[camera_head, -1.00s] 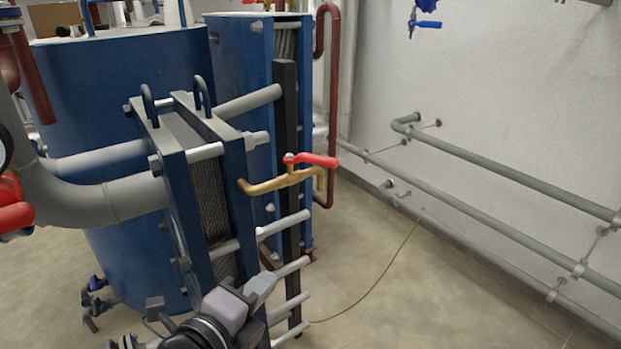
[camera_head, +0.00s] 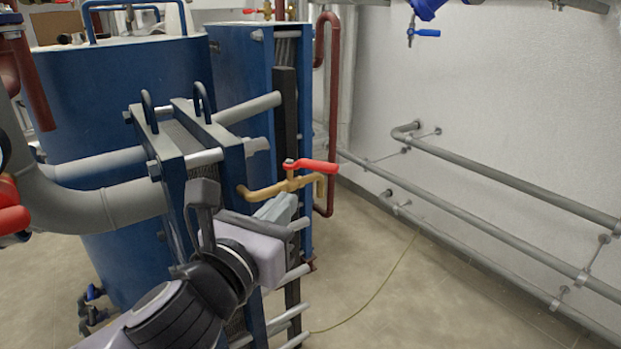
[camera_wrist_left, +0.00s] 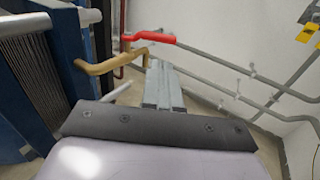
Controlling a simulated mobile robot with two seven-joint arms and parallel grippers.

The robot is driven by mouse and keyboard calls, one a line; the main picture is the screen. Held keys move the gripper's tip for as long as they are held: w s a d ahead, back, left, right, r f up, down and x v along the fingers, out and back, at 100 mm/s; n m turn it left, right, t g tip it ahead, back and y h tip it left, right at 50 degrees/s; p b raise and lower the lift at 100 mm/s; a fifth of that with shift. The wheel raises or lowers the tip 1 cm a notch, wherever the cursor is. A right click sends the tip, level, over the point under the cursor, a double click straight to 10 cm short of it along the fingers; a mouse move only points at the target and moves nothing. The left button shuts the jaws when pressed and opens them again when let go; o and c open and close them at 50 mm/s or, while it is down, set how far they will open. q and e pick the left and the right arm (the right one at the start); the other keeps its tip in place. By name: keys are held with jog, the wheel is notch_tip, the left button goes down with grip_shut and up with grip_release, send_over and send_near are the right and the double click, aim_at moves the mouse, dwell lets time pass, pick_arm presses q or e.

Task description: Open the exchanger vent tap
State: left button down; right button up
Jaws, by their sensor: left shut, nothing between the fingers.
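The exchanger vent tap is a brass pipe and body (camera_head: 263,191) with a red lever handle (camera_head: 315,166) on top, pointing right. It sticks out from the blue-framed plate exchanger (camera_head: 232,165). In the left wrist view the red handle (camera_wrist_left: 152,40) and brass pipe (camera_wrist_left: 97,67) show ahead of the fingers. My left gripper (camera_head: 283,205) is shut and empty, just below the brass body in the head view. In the left wrist view its fingertips (camera_wrist_left: 156,68) lie just below and right of the tap. I cannot tell whether they touch it. My right gripper is not in view.
A large blue tank (camera_head: 115,90) and a tall blue cabinet-like unit (camera_head: 243,75) stand behind the exchanger. Grey pipes (camera_head: 490,171) run along the white wall at right. The floor (camera_head: 400,290) between is open, with a thin yellow-green cable (camera_head: 385,280) on it.

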aim_at(319, 169)
pick_arm(q)
jog(key=x, duration=0.9)
jog(key=shift+w+d+b, duration=0.2)
jog(key=shift+w+b, duration=0.1)
jog(key=shift+b, duration=0.1)
